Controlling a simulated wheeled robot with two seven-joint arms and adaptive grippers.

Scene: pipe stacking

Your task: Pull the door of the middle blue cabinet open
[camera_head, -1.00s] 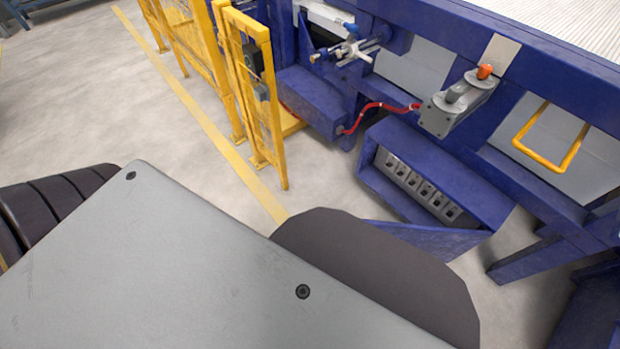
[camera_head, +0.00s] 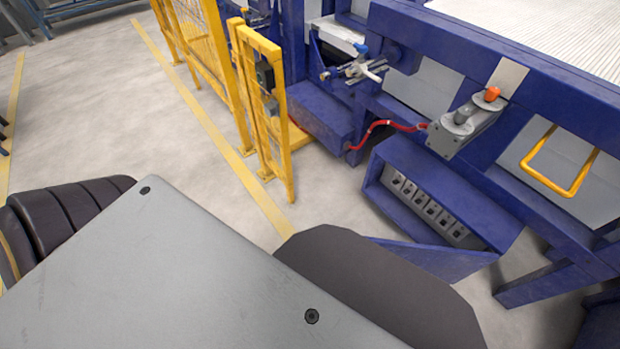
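A blue cabinet (camera_head: 440,172) stands low in the middle of the blue machine frame. Its front is open and shows a row of several grey socket-like units (camera_head: 425,208) inside. A blue panel (camera_head: 445,260) sticks out from the cabinet's lower edge, like a door standing open. Its near left part is hidden behind a dark rounded part in the foreground. I cannot tell whether this panel is the cabinet's door or how far it swings. Neither of my grippers is in view.
A yellow mesh fence (camera_head: 268,110) stands left of the machine. A red hose (camera_head: 385,125) runs to a grey unit with an orange knob (camera_head: 492,94). A yellow handle (camera_head: 562,180) is at the right. Bare floor (camera_head: 150,120) lies left of the fence.

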